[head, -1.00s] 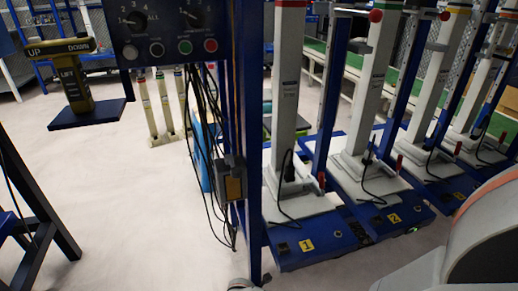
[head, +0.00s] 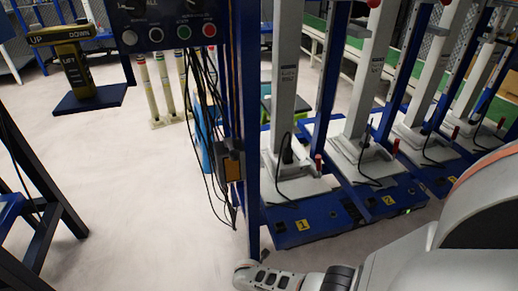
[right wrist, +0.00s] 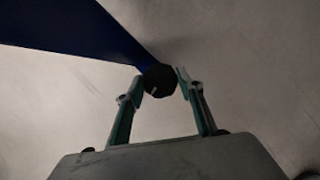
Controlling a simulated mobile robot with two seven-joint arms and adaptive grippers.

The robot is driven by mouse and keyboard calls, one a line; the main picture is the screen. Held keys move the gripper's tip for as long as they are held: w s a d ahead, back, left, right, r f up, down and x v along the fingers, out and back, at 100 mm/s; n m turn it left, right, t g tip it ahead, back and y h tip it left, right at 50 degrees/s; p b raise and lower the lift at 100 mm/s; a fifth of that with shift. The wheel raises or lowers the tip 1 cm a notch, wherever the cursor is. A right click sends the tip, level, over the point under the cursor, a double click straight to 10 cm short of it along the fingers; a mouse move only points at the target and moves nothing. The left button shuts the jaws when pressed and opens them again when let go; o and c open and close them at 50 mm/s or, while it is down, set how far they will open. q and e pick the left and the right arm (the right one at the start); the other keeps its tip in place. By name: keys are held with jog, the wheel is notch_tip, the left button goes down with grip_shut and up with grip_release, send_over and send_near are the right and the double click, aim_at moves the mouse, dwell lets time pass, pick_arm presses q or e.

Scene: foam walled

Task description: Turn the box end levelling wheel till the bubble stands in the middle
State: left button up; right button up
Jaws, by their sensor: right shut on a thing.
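In the right wrist view a small black faceted wheel (right wrist: 159,80) with a light mark sits at the narrow end of a dark blue part (right wrist: 70,35). My right gripper (right wrist: 161,86) has one finger on each side of the wheel and is shut on it. In the head view my right arm crosses the bottom from the right, its end by the foot of a blue post (head: 252,150). The wheel cannot be made out there. I see no bubble level in either view. My left gripper is not in view.
A control panel (head: 165,25) with knobs and buttons is at the top, with black cables hanging below. Numbered blue bases (head: 340,222) with grey columns stand right of the post. A yellow lift pedestal (head: 75,75) stands at the back left. The floor (head: 130,180) between is clear.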

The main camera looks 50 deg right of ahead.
jog(key=o, duration=1.1)
jog(key=v, duration=0.7)
jog(key=shift+r, duration=0.2)
jog(key=shift+a, duration=0.15)
